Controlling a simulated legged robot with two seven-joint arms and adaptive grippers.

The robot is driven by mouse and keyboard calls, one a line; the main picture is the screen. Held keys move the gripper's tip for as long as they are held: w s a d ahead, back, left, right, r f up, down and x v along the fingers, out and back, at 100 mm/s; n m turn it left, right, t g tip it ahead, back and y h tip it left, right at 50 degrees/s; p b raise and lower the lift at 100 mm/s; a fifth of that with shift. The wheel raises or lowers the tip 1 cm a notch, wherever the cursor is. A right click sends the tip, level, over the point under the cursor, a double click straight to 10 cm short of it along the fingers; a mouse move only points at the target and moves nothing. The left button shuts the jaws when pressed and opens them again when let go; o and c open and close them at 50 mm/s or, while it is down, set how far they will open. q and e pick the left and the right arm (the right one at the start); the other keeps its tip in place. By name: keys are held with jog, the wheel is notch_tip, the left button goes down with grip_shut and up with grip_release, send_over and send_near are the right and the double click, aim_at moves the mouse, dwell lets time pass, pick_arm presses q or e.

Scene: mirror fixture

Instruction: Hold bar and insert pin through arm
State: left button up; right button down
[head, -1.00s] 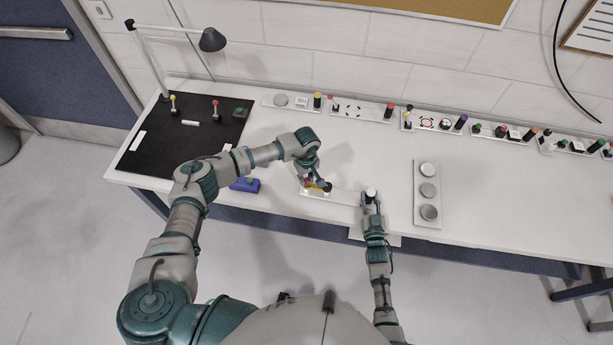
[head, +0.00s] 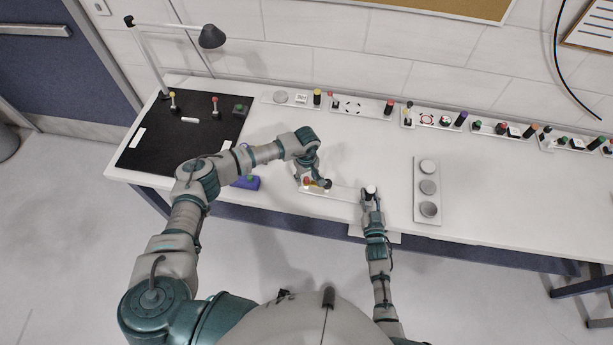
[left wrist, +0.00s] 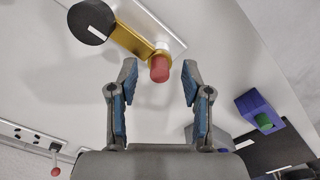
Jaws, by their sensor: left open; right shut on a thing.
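A red-headed pin (head: 307,181) stands at the near end of a gold arm on a pale plate (head: 344,191). In the left wrist view, the red head (left wrist: 159,69) is just beyond and between my open left fingertips (left wrist: 157,72), with no finger closed on it. The gold arm (left wrist: 130,41) runs from it to a black disc (left wrist: 91,21). In the head view, my left gripper (head: 318,178) partly hides these parts. My right gripper (head: 369,200) is shut at the right end of the plate on a white-topped piece (head: 371,190); its grip is small and unclear.
A tray with several grey discs (head: 428,190) is to the right. Several small fixtures line the back of the table. A black mat (head: 160,150) and a lamp (head: 212,37) are at left.

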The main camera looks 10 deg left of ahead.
aim_at(306, 178)
pick_arm(q)
notch_tip(306, 178, up, 12)
dwell(0.4)
jog(key=shift+o, duration=0.2)
jog(key=shift+w+f, duration=0.1)
jog(key=shift+f, duration=0.05)
jog(key=shift+o, duration=0.9)
